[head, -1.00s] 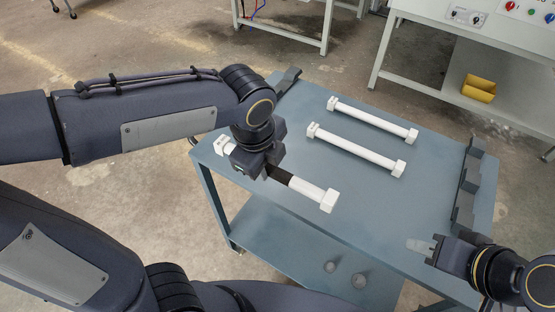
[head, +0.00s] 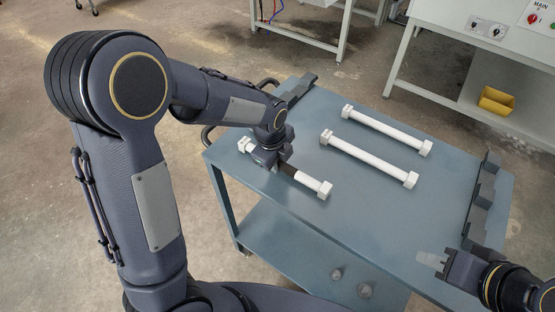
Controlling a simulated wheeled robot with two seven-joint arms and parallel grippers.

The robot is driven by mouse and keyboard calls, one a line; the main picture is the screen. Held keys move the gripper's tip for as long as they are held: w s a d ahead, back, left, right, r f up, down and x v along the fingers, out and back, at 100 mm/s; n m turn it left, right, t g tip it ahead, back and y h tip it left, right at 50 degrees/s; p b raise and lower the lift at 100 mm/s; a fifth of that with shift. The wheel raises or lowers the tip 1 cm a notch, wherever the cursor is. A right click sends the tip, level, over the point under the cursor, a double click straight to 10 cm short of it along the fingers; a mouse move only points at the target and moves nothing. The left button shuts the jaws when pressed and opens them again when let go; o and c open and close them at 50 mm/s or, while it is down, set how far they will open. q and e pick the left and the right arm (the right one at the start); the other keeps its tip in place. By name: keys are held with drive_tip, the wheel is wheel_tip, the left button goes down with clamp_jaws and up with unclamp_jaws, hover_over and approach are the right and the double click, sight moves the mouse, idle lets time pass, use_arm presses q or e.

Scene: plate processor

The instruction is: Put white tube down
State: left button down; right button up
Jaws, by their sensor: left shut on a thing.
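A white tube (head: 310,180) with blocky white ends is held by my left gripper (head: 282,166) near its middle, at the left part of the blue-grey cart top (head: 350,215). The gripper is shut around the tube and hides part of it. The tube is at or just above the surface; I cannot tell if it touches. Two more white tubes, a farther one (head: 385,130) and a nearer one (head: 365,161), lie roughly parallel to it on the cart. My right gripper (head: 432,260) is at the lower right, over the cart's right front; its jaw gap is unclear.
Dark notched racks stand along the cart's right edge (head: 482,200) and far left edge (head: 298,90). The front middle of the top is clear. A lower shelf (head: 290,250) holds small round items. A white workbench with a yellow bin (head: 496,101) stands behind.

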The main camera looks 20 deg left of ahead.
use_arm(q)
drive_tip(key=shift+f, duration=0.2)
drive_tip(key=c, duration=1.2)
unclamp_jaws()
drive_tip(key=shift+s, duration=0.1)
wheel_tip(320, 180, up, 12)
drive_tip(key=s, duration=0.2)
drive_tip(key=s+a+n+t+h, duration=0.1)
drive_tip(key=s+a+n, duration=0.2)
drive_tip(key=s+n, duration=0.7)
drive_tip(key=s+a+n+t+h, duration=0.2)
drive_tip(key=s+a+n, duration=0.1)
drive_tip(key=s+n, duration=0.7)
drive_tip(key=n, duration=0.3)
drive_tip(key=shift+a+r+n+t+p, duration=0.3)
drive_tip(key=shift+a+n, duration=0.1)
drive_tip(key=shift+s, duration=0.1)
